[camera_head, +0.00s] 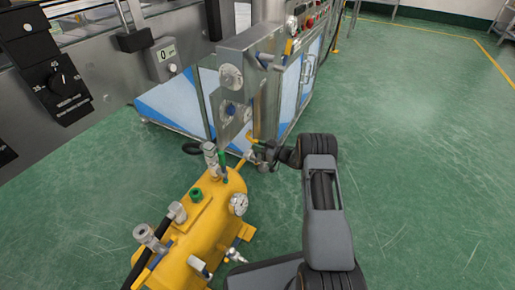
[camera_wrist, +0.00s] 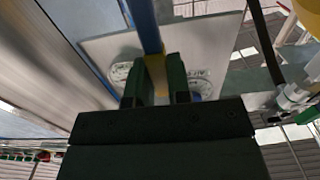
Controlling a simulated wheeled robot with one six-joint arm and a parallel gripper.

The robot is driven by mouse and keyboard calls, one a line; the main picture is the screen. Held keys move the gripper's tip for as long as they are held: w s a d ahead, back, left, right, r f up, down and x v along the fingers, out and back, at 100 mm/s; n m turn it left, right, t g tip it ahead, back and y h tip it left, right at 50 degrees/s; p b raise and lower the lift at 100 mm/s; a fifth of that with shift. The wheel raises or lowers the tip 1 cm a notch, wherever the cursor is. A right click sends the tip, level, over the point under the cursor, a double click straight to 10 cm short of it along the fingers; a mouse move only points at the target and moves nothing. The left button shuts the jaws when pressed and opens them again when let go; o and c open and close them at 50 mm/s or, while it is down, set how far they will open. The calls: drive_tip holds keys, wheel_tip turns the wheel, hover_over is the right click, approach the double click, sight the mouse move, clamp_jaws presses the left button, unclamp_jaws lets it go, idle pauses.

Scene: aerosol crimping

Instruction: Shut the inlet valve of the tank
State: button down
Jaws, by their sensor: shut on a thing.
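The yellow tank (camera_head: 205,225) stands on the floor at lower centre in the head view, with fittings and a gauge (camera_head: 238,204) on it. A fitting with a green lever (camera_head: 223,167) rises from its far end. My gripper (camera_head: 258,153) is beyond that end, low beside the metal machine. It is shut on a narrow yellow lever (camera_head: 248,137). In the wrist view my gripper (camera_wrist: 161,82) has its two dark fingers on either side of this yellow piece (camera_wrist: 158,72). The fingers hide much of it, and I cannot tell clearly what it joins.
The steel machine (camera_head: 238,85) with knobs and blue-white panels stands just behind my gripper. A control panel (camera_head: 60,85) fills the upper left. Green floor (camera_head: 420,130) is clear to the right. A blue bar (camera_wrist: 145,25) runs close to the fingers.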

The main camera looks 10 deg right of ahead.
idle(0.4)
drive_tip(key=c, duration=1.1)
unclamp_jaws()
drive_tip(key=shift+o, duration=0.2)
drive_tip(key=shift+d, duration=0.1)
drive_tip(key=p+v, duration=0.4)
drive_tip(key=v, duration=0.9)
drive_tip(key=shift+s+d, duration=0.2)
drive_tip(key=shift+s, duration=0.05)
